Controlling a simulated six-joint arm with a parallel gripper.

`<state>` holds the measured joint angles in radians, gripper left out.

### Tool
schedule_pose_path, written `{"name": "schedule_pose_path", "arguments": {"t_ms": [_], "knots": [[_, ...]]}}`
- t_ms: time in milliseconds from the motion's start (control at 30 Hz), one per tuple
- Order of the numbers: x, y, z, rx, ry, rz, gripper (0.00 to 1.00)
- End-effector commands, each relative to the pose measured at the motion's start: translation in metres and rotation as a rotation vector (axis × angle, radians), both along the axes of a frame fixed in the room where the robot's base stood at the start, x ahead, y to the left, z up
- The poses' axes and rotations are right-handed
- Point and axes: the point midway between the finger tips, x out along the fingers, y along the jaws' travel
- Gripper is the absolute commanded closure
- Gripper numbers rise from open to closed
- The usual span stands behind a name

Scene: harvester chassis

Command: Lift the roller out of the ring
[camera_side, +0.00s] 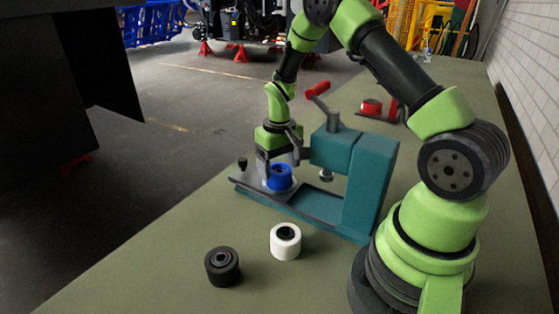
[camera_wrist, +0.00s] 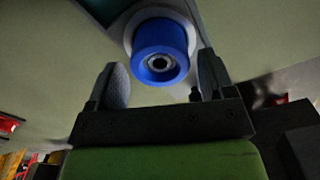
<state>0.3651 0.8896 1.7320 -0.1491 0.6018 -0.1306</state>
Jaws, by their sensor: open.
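A blue roller (camera_side: 280,178) stands upright on the grey base plate of a teal press in the side view. In the wrist view the blue roller (camera_wrist: 160,52) shows its end with a dark centre hole. A pale rounded rim (camera_wrist: 118,22) lies around its far end; I cannot make out clearly whether this is the ring. My gripper (camera_side: 279,168) is right above and around the roller's top in the side view. In the wrist view my gripper (camera_wrist: 162,84) is open, with one finger on each side of the roller and gaps to it. The roller's lower part is partly hidden.
The teal press (camera_side: 368,185) with a red-handled lever (camera_side: 317,89) stands just right of my gripper. A black knob (camera_side: 242,163) stands at the plate's left end. A white roller (camera_side: 286,242) and a black roller (camera_side: 222,267) stand on the green bench in front, with free room around.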

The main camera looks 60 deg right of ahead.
Motion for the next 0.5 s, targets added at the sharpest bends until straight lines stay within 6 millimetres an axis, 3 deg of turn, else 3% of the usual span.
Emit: {"name": "schedule_pose_path", "arguments": {"t_ms": [500], "knots": [[0.000,0.000,-0.013,0.000,0.000,0.000,0.24]]}}
